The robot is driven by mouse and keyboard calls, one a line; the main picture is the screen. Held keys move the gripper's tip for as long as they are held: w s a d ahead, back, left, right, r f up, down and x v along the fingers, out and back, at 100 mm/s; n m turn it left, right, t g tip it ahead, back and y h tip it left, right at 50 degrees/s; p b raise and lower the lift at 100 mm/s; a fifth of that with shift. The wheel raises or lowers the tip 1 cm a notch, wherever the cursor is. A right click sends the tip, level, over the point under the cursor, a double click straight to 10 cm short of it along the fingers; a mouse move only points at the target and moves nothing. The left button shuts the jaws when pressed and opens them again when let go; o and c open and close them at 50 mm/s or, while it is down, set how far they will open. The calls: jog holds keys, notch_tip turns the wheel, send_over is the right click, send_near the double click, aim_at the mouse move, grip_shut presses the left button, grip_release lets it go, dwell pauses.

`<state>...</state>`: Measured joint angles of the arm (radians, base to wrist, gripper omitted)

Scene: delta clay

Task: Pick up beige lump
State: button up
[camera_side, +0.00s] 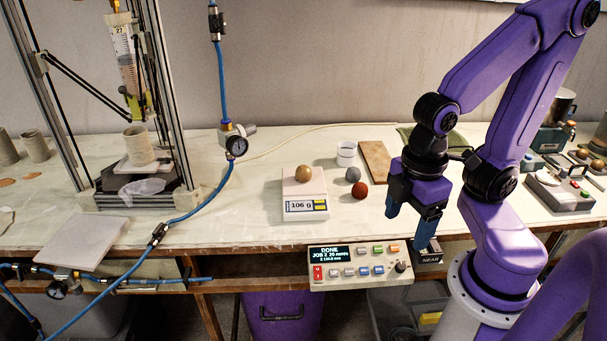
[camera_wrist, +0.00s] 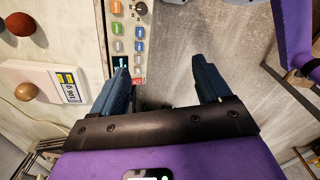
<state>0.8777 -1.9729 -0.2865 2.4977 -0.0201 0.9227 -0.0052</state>
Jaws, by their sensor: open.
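The beige lump (camera_side: 303,173) is a round tan ball resting on the white scale (camera_side: 306,204), whose display reads 106 g. In the wrist view the beige lump (camera_wrist: 26,91) shows at the left edge, on the scale (camera_wrist: 45,78). My gripper (camera_side: 411,227) hangs to the right of the scale, near the table's front edge, apart from the lump. In the wrist view my gripper (camera_wrist: 165,80) has its two blue fingers spread with nothing between them.
A red ball (camera_side: 360,190) and a grey ball (camera_side: 353,174) sit right of the scale. A white cup (camera_side: 346,153) and a brown board (camera_side: 375,162) are behind. A control panel (camera_side: 360,266) is on the front edge. A blue hose (camera_side: 222,185) runs at left.

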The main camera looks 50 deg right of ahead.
jog(key=w+f+n+t+h, duration=0.3)
jog(key=w+n+h, duration=0.35)
jog(key=w, duration=0.65)
jog(key=n+t+h, duration=0.4)
jog(key=n+h, duration=0.1)
send_near(303, 173)
jog(key=d+f, duration=0.1)
jog(key=w+d+f, duration=0.1)
jog(key=d, duration=0.1)
jog(key=shift+w+n+t, duration=0.15)
jog(key=shift+n+t, duration=0.1)
jog(key=shift+t, duration=0.05)
jog(key=shift+x, duration=3.35)
jog(key=shift+w+r, duration=0.15)
jog(key=c, duration=1.3)
jog(key=shift+o, duration=0.2)
jog(key=shift+r, duration=0.1)
